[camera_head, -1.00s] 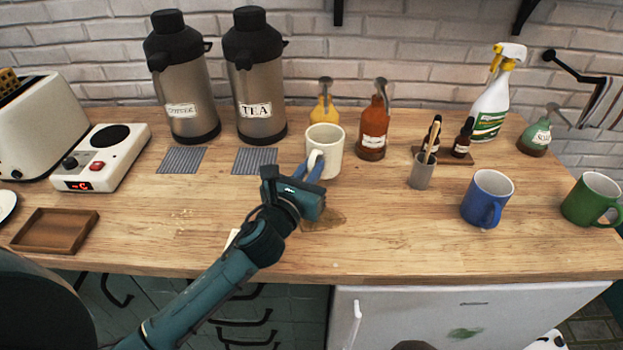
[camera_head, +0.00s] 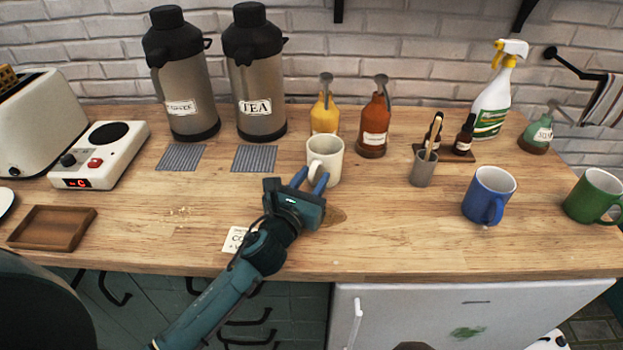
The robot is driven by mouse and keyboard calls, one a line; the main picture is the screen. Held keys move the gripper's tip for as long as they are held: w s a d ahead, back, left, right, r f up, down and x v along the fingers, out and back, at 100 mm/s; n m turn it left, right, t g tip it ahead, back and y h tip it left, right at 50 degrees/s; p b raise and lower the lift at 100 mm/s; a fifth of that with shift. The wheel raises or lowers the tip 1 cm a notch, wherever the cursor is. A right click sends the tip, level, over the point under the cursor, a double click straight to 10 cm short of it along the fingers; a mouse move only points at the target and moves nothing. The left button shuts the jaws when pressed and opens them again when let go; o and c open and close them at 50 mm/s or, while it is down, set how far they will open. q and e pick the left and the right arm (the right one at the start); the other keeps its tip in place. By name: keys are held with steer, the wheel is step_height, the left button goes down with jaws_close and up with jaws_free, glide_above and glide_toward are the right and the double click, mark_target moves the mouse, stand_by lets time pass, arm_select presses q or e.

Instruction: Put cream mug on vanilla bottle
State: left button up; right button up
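The cream mug (camera_head: 332,163) stands upright on the wooden counter, its handle turned toward my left gripper. The yellow pump bottle (camera_head: 325,112) is right behind it; the mug hides its lower part and its label is too small to read, but its colour fits vanilla. My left gripper (camera_head: 310,180) is at the front of the mug, its two blue fingers spread apart at either side of the handle. Whether a finger touches the handle I cannot tell. My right gripper is not in view.
An orange-brown pump bottle (camera_head: 373,130) stands right of the yellow one. Two tall flasks (camera_head: 185,95) stand at the back left, with striped mats (camera_head: 255,159) before them. A grey cup (camera_head: 423,168) and blue mug (camera_head: 488,190) are to the right. The front middle is mostly clear.

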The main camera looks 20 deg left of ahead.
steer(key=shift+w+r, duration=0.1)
arm_select(q)
steer(key=shift+s+r, duration=0.1)
steer(key=shift+r, duration=0.05)
steer(key=s, duration=0.3)
steer(key=s+a+b, duration=0.1)
steer(key=s, duration=0.6)
steer(key=shift+s+a, duration=0.15)
steer(key=shift+s, duration=0.75)
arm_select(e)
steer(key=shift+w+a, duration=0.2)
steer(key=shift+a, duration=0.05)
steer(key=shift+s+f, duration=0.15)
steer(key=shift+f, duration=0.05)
